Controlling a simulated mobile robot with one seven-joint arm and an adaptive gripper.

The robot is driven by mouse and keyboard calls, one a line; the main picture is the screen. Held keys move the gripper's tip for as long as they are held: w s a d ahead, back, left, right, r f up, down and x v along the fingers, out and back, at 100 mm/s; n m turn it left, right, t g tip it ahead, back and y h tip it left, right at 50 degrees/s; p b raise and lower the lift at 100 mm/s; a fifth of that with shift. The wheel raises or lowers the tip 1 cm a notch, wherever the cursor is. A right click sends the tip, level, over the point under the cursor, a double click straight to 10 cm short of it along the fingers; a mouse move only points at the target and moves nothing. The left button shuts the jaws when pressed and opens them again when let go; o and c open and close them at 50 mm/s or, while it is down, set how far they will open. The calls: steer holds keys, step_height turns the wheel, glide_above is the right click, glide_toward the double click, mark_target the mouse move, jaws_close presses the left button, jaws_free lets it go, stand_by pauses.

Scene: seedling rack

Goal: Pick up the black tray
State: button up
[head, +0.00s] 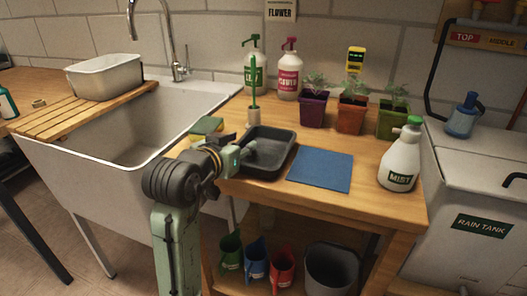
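The black tray (280,152) is a shallow dark rectangular tray on the wooden bench, left of a flat blue mat (320,169). My gripper (250,152) is at the tray's left side, with its end over or against the left rim. My arm and wrist hide part of that side. The fingers are small and dark against the tray, so I cannot tell whether they are open or shut, or whether they touch it. The tray looks level on the bench and appears empty.
A sponge (207,126) and a green-handled brush (254,100) stand close behind the tray. Three potted seedlings (352,110) and two bottles (288,76) line the back. A mist bottle (401,160) stands at right. A sink (135,130) is at left.

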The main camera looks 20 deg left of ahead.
steer(key=shift+c, duration=0.6)
jaws_close()
